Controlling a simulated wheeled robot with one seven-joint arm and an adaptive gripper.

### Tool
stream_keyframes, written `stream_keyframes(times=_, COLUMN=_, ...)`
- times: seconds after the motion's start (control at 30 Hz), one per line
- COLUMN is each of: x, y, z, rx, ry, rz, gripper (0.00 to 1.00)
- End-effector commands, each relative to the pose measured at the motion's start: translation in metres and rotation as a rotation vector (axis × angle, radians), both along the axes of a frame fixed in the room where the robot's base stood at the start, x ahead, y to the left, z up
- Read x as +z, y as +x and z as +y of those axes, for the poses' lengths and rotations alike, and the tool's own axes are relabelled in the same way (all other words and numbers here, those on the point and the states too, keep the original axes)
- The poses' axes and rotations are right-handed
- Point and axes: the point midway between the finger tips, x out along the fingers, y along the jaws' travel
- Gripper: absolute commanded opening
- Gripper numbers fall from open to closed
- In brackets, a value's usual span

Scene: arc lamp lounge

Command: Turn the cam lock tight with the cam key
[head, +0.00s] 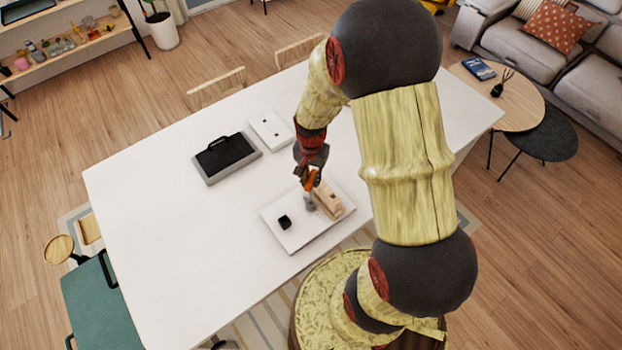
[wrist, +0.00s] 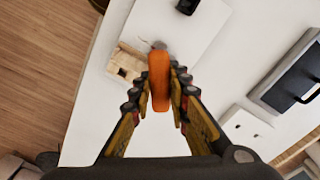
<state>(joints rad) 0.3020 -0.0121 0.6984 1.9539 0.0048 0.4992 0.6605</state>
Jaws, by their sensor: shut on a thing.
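My gripper (head: 310,176) is over the white board on the table, and in the wrist view its fingers (wrist: 160,98) are shut on an orange handle (wrist: 159,80), which I take to be the cam key. The orange also shows in the head view (head: 312,183). A pale wooden block (head: 328,200) stands on the white board beside the key; it has a dark square opening in the wrist view (wrist: 124,71). A small grey round part (wrist: 158,46) shows just beyond the handle. I cannot tell whether it is the cam lock or the key's end, or whether they touch.
The white board (head: 295,242) also bears a small black block (head: 284,222). A dark tray with a handle (head: 226,157) and a white plate with dark holes (head: 270,129) lie farther back on the white table (head: 150,240). The table's left side is clear.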

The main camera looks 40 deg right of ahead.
Motion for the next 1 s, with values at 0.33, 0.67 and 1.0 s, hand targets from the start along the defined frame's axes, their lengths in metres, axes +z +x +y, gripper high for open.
stream_keyframes(times=0.33, x=0.0, y=0.0, z=0.0, rx=0.443, ry=0.0, rz=0.0, gripper=0.0)
stream_keyframes(times=0.67, x=-0.001, y=0.0, z=0.0, rx=0.868, ry=0.0, rz=0.0, gripper=0.0)
stream_keyframes(times=1.0, x=-0.024, y=0.0, z=0.0, rx=1.002, ry=0.001, rz=0.001, gripper=0.0)
